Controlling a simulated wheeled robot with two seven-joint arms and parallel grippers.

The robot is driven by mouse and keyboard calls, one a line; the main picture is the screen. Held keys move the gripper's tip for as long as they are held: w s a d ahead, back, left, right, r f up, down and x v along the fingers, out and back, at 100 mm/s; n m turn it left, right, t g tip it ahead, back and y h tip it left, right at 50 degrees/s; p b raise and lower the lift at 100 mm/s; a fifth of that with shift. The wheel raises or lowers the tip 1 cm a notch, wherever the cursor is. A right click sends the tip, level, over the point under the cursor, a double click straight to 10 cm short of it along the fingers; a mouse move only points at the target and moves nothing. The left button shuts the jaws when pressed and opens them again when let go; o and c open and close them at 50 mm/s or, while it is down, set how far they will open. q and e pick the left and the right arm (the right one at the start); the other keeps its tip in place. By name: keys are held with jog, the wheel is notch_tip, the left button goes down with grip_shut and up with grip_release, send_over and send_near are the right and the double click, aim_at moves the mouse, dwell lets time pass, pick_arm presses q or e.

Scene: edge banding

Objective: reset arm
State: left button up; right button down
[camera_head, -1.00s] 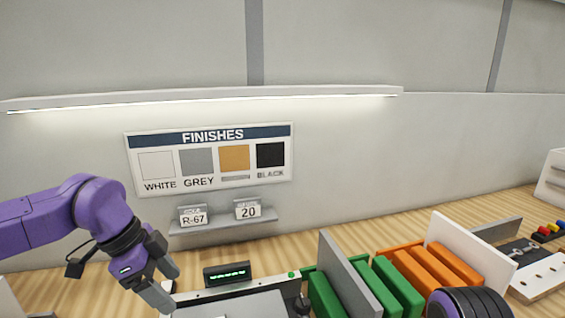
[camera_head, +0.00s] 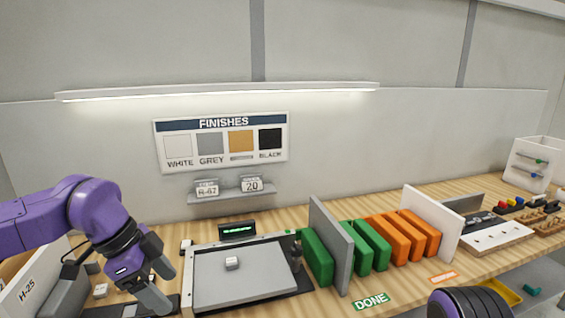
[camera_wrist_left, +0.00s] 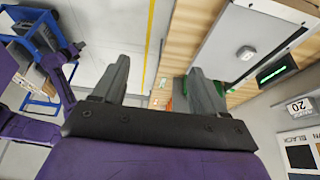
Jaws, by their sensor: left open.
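My left arm comes in from the left in the head view. Its gripper (camera_head: 160,282) is open and empty, held near the left end of the grey panel (camera_head: 245,285) on the bench. In the left wrist view the two fingers of the left gripper (camera_wrist_left: 155,85) stand apart with nothing between them. A purple and black round part of my right arm shows at the bottom right of the head view; the right gripper is out of the picture.
A small white block (camera_head: 232,263) lies on the panel. Green and orange pieces (camera_head: 385,243) stand between upright boards at right. A box marked H-25 (camera_head: 28,290) is at far left. A DONE label (camera_head: 370,301) lies near the bench's front.

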pick_arm(q)
jog(key=s+a+f+m+y+b, duration=0.35)
jog(key=f+m, duration=0.65)
jog(key=f, duration=0.4)
jog(key=s+a+f+m+t+y+b, duration=0.1)
jog(key=s+a+f+m+y+b, duration=0.25)
jog(key=f+m, duration=0.8)
jog(key=s+a+f+m+y+b, duration=0.4)
jog(key=f+m, duration=0.4)
jog(key=f, duration=0.9)
jog(key=s+d+f+m+t+h+b, duration=0.1)
jog(key=s+d+f+m+h+b, duration=0.1)
jog(key=s+f+m, duration=0.9)
jog(key=s+m, duration=0.1)
jog(key=m, duration=0.7)
jog(key=shift+s+f+h, duration=0.3)
jog(key=shift+s+h, duration=0.1)
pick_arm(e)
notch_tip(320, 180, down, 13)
